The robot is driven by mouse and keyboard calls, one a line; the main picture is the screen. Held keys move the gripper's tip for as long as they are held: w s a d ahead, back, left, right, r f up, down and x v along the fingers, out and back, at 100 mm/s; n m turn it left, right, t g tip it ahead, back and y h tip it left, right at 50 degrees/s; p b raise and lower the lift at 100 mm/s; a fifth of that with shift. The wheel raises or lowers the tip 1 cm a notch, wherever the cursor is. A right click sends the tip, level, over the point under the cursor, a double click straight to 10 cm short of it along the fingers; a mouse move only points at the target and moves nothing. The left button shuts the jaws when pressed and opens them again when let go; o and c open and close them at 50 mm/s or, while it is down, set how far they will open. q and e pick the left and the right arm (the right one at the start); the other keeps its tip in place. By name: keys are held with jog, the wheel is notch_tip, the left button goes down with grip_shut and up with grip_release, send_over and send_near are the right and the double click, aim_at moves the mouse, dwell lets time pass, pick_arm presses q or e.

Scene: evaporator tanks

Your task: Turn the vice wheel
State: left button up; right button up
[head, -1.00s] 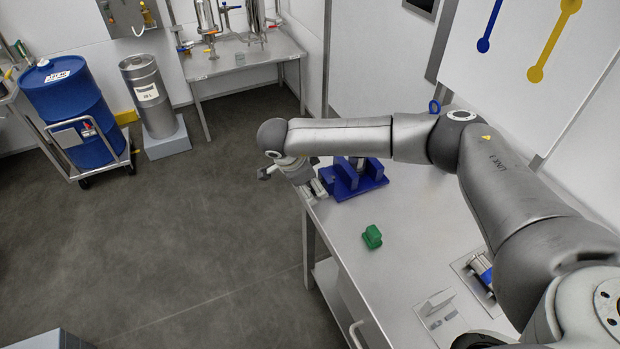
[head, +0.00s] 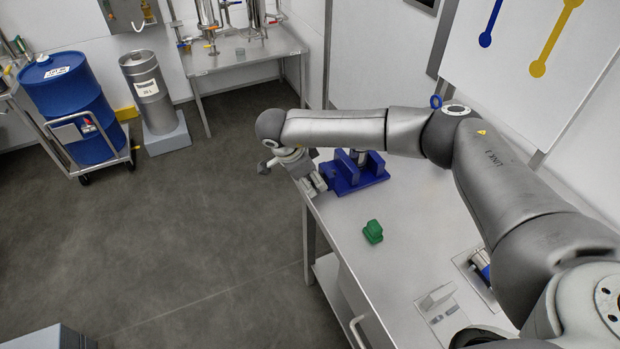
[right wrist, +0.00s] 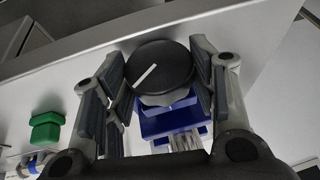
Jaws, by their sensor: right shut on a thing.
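My right gripper (right wrist: 158,60) is shut on the wheel, with one finger on each side. In the head view my right gripper (head: 298,172) is at the vice's left side, and the wheel is hidden there. My left gripper is not in view.
A green block (head: 373,232) lies on the metal table (head: 410,220) in front of the vice. A fixture with a blue part (head: 482,265) lies nearer me. A blue drum (head: 75,110) and a grey cylinder (head: 150,95) stand across the floor, which is clear.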

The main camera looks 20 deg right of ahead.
jog(key=shift+w+f+n+g+b, duration=0.1)
jog(key=shift+w+n+g+b, duration=0.1)
jog(key=shift+g+b, duration=0.95)
jog(key=shift+w+f+n+g+b, duration=0.15)
jog(key=shift+g+b, duration=0.6)
jog(key=shift+b, duration=0.75)
jog(key=shift+r+g+b, duration=0.25)
jog(key=shift+g+b, duration=0.15)
jog(key=shift+b, duration=0.25)
jog(key=o, duration=1)
jog(key=v, duration=1.2)
jog(key=shift+a, duration=0.1)
